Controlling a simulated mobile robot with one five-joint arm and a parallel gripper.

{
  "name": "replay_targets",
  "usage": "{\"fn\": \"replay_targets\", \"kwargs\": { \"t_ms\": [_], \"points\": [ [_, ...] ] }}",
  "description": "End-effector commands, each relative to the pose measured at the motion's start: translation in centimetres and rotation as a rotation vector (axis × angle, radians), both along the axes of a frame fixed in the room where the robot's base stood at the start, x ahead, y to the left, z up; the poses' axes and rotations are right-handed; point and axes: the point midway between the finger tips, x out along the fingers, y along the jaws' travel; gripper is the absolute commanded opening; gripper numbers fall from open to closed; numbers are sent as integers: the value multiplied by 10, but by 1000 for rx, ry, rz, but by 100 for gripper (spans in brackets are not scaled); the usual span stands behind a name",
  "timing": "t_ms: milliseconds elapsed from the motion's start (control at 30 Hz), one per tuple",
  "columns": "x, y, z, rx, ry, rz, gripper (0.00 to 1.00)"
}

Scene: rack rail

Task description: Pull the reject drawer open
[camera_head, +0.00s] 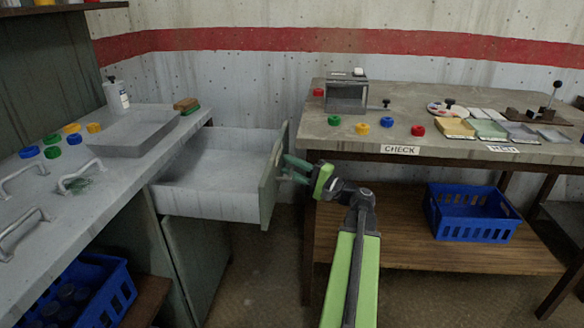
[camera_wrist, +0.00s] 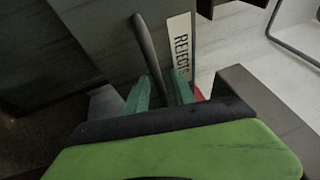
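The reject drawer (camera_head: 215,185) is pulled well out from under the left counter in the head view, and its inside looks empty. Its grey-green front panel (camera_head: 274,175) faces right. In the wrist view a white label (camera_wrist: 179,48) reading "REJECTS" is on this front, beside a dark bar handle (camera_wrist: 147,45). My gripper (camera_head: 284,166) is at the drawer front, and its teal fingers also show in the wrist view (camera_wrist: 162,80). The fingers stand apart with the lower end of the handle between them, and a gap shows beside it.
The check table (camera_head: 350,134) stands close on the right, with coloured pucks and trays on top. A blue crate (camera_head: 470,212) is on its lower shelf. The left counter holds a sink-like tray (camera_head: 135,130) and several metal handles. Floor shows below the drawer.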

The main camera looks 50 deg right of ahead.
Motion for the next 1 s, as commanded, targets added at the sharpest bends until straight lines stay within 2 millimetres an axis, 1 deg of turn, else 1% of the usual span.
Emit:
{"fn": "replay_targets", "kwargs": {
  "t_ms": [67, 133, 233, 600, 700, 833, 1000],
  "points": [
    [-1, 1, -1, -1, 1, 3, 32],
    [-6, 0, -2, -1, 1, 3, 32],
    [-24, -4, -6, 0, 0, 1, 32],
    [-122, -29, -25, 1, -1, -3, 32],
    [-143, -34, -28, 1, -1, -3, 32],
    [-160, -38, -30, 0, -1, -1, 32],
    [-168, -39, -30, 0, -1, 0, 32]
  ]
}}
